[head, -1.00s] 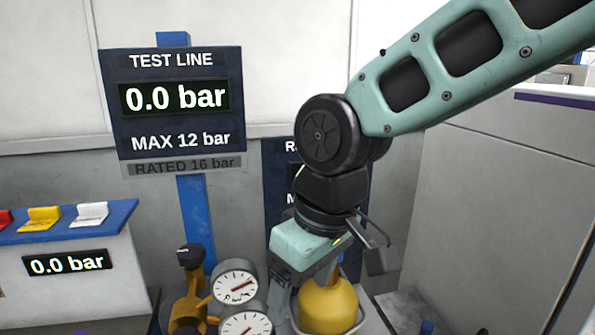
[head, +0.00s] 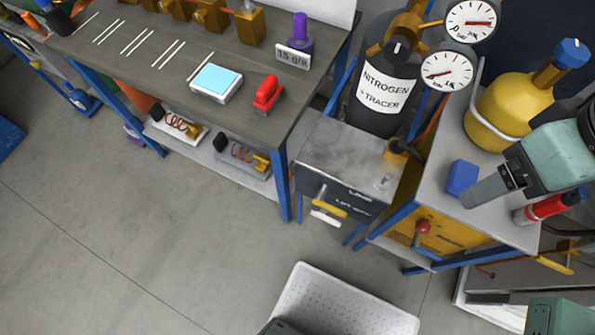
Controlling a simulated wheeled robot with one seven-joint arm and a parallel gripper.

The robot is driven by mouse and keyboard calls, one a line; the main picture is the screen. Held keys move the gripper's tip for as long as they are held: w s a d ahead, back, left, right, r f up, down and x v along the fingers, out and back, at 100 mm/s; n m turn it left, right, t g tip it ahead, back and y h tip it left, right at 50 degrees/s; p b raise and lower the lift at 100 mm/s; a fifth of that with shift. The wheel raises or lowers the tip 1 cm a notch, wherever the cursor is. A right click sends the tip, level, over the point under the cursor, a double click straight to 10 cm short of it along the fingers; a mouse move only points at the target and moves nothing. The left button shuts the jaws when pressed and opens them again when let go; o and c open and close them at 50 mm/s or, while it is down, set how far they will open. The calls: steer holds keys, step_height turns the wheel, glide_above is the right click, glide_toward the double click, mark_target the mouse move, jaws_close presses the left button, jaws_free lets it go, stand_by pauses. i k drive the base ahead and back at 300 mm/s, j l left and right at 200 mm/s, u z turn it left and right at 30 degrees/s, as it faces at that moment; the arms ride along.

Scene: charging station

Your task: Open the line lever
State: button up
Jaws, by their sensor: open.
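A dark panel with partly readable lettering that appears to say LINE (head: 350,194) faces forward below a grey box top in the head view. A short yellow lever (head: 330,208) sticks out from this panel, with a white piece (head: 325,218) just below it. I take the yellow lever for the line lever; its exact angle is hard to tell. My gripper (head: 482,191) is at the right, over the grey stand, well apart from the lever. It is open and seems empty. Its far finger is not clearly visible.
A blue block (head: 461,177) lies beside my gripper, and a red cylinder (head: 543,206) is close below it. A red-knobbed lever (head: 422,227) is on the yellow box. A nitrogen tracer bottle (head: 383,92) stands behind. A white perforated tray (head: 345,300) is in front; floor at left is clear.

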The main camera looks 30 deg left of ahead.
mark_target(329, 208)
steer(key=k+u, duration=0.1)
steer(key=u, duration=0.9)
